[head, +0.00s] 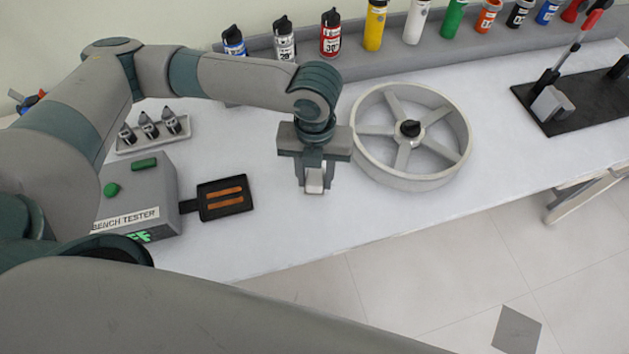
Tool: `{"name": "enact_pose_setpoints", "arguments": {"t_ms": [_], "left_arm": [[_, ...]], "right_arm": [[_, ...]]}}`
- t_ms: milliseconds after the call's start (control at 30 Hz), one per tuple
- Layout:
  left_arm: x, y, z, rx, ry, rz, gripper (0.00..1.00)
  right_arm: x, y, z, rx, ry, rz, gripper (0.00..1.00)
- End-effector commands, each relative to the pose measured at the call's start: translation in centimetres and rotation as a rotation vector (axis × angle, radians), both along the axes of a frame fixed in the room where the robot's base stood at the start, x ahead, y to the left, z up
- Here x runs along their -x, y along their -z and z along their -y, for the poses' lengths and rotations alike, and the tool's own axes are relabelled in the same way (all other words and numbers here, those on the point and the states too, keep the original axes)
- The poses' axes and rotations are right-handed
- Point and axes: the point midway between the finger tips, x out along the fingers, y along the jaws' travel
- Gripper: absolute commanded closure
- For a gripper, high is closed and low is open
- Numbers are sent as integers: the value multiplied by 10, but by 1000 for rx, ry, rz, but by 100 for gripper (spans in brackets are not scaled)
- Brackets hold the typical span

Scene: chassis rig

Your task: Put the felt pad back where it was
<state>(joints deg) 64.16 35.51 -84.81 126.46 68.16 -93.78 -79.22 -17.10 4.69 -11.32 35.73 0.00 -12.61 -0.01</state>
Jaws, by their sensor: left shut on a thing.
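My left gripper (314,188) points down over the white bench top, just left of a spoked wheel. It is shut on a small pale grey thing (314,178), mostly hidden by the fingers. I cannot tell for sure whether this is the felt pad, or whether it touches the bench. No other felt pad is clearly seen on the bench. My right gripper is out of view.
The pale wheel (454,172) lies close right of the gripper. Left are a bench tester (150,190), a black tray (207,215) with two copper strips, and a small bottle tray (127,150). Bottles line the back shelf (365,60). A grey square (516,329) lies on the floor.

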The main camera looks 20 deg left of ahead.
Motion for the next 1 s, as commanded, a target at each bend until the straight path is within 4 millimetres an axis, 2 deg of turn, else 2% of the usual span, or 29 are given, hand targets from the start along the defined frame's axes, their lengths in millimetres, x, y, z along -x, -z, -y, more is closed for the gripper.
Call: {"name": "enact_pose_setpoints", "arguments": {"t_ms": [367,733,1000], "left_arm": [[1,2,-1,0,0,0,86],[1,38,-1,-1,0,-2,86],[1,41,-1,1,0,1,86]], "right_arm": [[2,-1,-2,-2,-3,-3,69],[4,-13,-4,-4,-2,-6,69],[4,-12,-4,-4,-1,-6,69]]}}
